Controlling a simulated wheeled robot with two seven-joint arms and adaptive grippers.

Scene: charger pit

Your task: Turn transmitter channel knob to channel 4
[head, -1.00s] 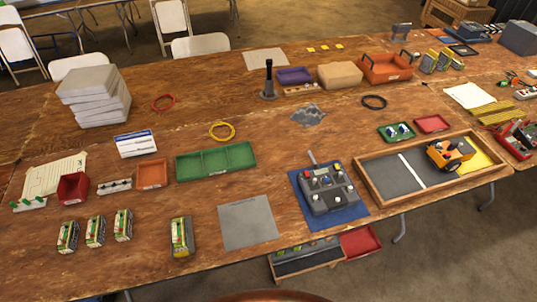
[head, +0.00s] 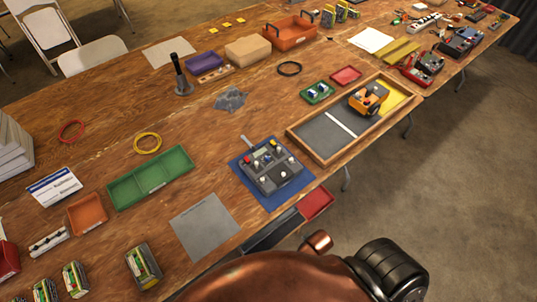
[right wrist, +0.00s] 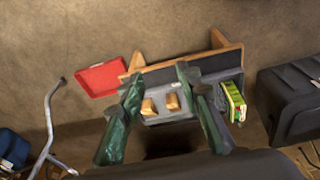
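The transmitter (head: 271,166) is a grey box with a screen, red and white knobs and a stub aerial. It lies on a blue mat (head: 296,192) near the table's front edge. Its knobs are too small to tell which is the channel knob or where it points. My right gripper (right wrist: 159,88) shows in the right wrist view with its two green fingers apart and nothing between them. It points down toward the floor and a low tray, with no transmitter in that view. My left gripper is in neither view.
A wooden-framed pit (head: 330,160) with an orange vehicle (head: 368,99) lies right of the transmitter. A grey sheet (head: 205,226) and a green tray (head: 150,178) lie left. Below the table edge are a red bin (right wrist: 102,77) and a low tray (right wrist: 222,62).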

